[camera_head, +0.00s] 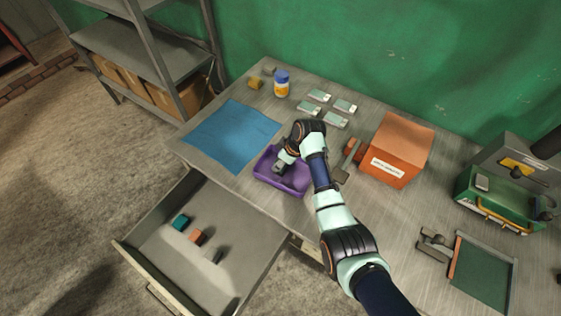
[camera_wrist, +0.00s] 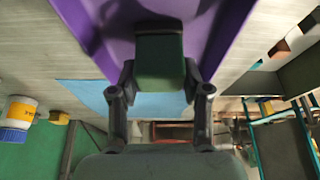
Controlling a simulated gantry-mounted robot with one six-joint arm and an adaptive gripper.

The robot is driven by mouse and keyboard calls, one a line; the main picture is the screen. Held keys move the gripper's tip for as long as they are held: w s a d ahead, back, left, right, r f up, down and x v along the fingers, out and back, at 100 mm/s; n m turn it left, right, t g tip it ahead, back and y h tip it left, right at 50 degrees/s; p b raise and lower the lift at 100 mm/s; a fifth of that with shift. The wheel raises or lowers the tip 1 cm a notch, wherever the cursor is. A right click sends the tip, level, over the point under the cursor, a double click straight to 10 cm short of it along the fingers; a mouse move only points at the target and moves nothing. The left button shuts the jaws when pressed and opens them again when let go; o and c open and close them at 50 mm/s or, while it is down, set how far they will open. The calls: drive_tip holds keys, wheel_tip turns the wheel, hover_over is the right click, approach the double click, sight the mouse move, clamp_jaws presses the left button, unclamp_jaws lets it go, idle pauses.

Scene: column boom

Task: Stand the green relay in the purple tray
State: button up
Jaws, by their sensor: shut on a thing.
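My gripper (camera_head: 281,169) is over the purple tray (camera_head: 263,172), which lies on the workbench in front of my arm. In the wrist view, my gripper (camera_wrist: 160,88) is shut on the green relay (camera_wrist: 160,66), a dark green block between the two fingers. The purple tray (camera_wrist: 236,40) fills the top of the wrist view around the relay. In the head view my gripper and arm hide the relay. I cannot tell whether the relay touches the tray floor.
A blue mat (camera_head: 231,134) lies left of the tray. An orange box (camera_head: 399,148) stands to the right. Several small pale plates (camera_head: 335,121) and a blue-capped bottle (camera_head: 281,84) are behind. The open drawer (camera_head: 190,268) in front holds a teal block (camera_head: 181,222) and an orange block (camera_head: 197,238).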

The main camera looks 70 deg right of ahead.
drive_tip(key=shift+r, duration=0.1)
drive_tip(key=shift+f, duration=0.2)
drive_tip(key=o, duration=1.2)
drive_tip(key=shift+c, duration=0.2)
drive_tip(key=shift+r, duration=0.55)
drive_tip(key=p+v, duration=0.2)
drive_tip(key=v, duration=0.9)
drive_tip(key=shift+s+p, duration=0.2)
drive_tip(key=shift+p, duration=0.15)
drive_tip(key=shift+r, duration=0.1)
